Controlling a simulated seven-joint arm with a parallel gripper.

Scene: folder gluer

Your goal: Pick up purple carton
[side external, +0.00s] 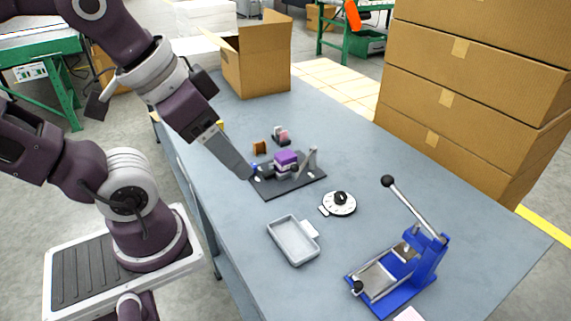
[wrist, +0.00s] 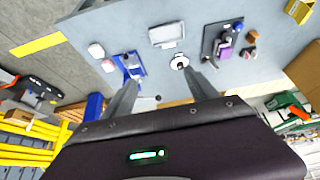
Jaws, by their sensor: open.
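The purple carton (side external: 286,157) is a small box on a black base plate (side external: 291,188) with a grey upright lever at its right, near the middle of the table. In the wrist view the purple carton (wrist: 226,53) shows small, on the black fixture to the right of my fingers. My gripper (side external: 246,175) is in the air, and its fingertips overlap the plate's left corner in the side view. In the wrist view my gripper (wrist: 162,74) has its two fingers wide apart with nothing between them. The carton is apart from the fingers.
A white dial timer (side external: 341,203), grey tray (side external: 292,241) and blue lever press (side external: 400,275) stand toward the front. A small brown block (side external: 259,147) and a pink-and-dark item (side external: 281,135) sit behind the plate. An open cardboard box (side external: 258,70) stands at the back.

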